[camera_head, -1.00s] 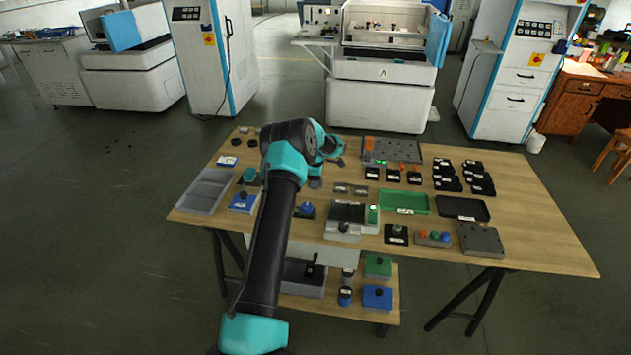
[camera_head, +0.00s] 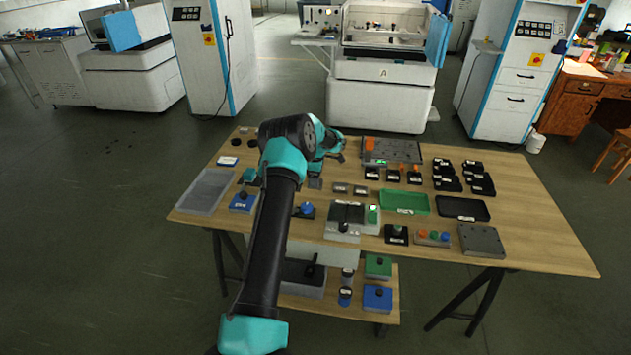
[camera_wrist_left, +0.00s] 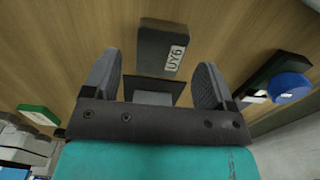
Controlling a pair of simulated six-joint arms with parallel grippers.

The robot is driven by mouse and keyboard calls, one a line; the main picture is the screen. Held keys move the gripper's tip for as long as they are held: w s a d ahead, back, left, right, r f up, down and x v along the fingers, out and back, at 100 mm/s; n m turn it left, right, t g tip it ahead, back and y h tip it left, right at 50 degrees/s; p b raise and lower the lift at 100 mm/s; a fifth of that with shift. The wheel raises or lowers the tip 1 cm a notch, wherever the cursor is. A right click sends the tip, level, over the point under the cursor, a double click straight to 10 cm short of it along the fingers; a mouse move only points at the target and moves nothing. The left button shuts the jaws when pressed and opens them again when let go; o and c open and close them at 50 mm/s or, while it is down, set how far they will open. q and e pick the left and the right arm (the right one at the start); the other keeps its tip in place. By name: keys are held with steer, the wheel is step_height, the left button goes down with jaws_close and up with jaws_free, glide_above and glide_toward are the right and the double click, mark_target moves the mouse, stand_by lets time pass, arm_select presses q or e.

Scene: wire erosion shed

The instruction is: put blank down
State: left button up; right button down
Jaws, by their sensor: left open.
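My left gripper (camera_head: 328,163) is over the left middle of the wooden table, its fingers apart. In the left wrist view the open fingers (camera_wrist_left: 154,88) stand either side of a small grey square piece (camera_wrist_left: 153,98) with a dark edge around it. I cannot tell whether this is the blank, and nothing is seen clamped. A dark grey block labelled UY6 (camera_wrist_left: 163,48) lies just beyond the fingertips on the wood. In the head view, small grey labelled blocks (camera_head: 341,188) lie right of the gripper. My right gripper is not in view.
A blue-capped item (camera_wrist_left: 290,87) is to the right in the wrist view, and a green labelled piece (camera_wrist_left: 38,115) to the left. A grey tray (camera_head: 205,190), green tray (camera_head: 404,203) and black tray (camera_head: 463,208) stand on the table. The table's right end is bare.

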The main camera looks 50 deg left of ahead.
arm_select(q)
step_height(320, 180, up, 10)
stand_by(0.4)
steer(key=shift+f, duration=0.1)
